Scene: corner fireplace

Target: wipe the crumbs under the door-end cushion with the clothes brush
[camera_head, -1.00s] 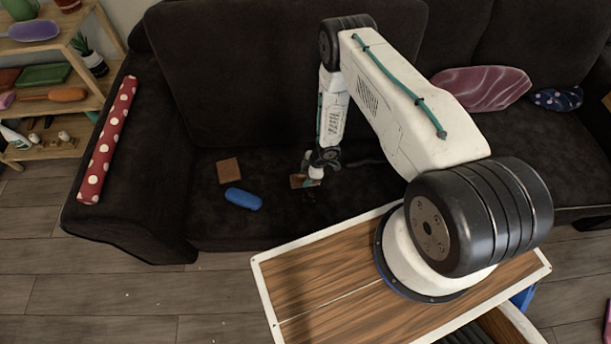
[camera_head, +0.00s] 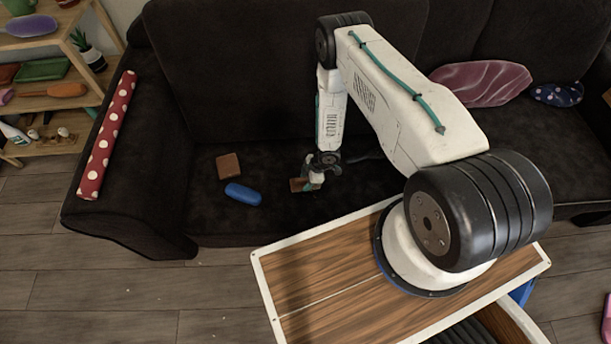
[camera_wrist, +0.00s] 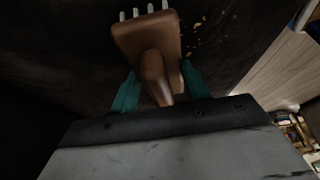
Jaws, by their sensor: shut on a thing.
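The clothes brush (camera_head: 297,184), brown with pale bristle tufts, is held over the left part of the sofa seat. My gripper (camera_head: 314,178) is shut on its handle. In the wrist view the teal fingers of my gripper (camera_wrist: 160,88) flank the handle of the brush (camera_wrist: 148,40), with its head pointing away from me. Several yellowish crumbs (camera_wrist: 195,28) lie on the dark fabric just right of the brush head. I cannot tell whether the bristles touch the seat. I cannot tell which cushion is the door-end one.
A brown square object (camera_head: 228,166) and a blue rounded case (camera_head: 243,194) lie on the seat to the left. A red polka-dot roll (camera_head: 107,135) lies along the sofa arm. Pink (camera_head: 482,83) and blue spotted (camera_head: 557,94) cushions are at right. A shelf (camera_head: 55,92) stands far left.

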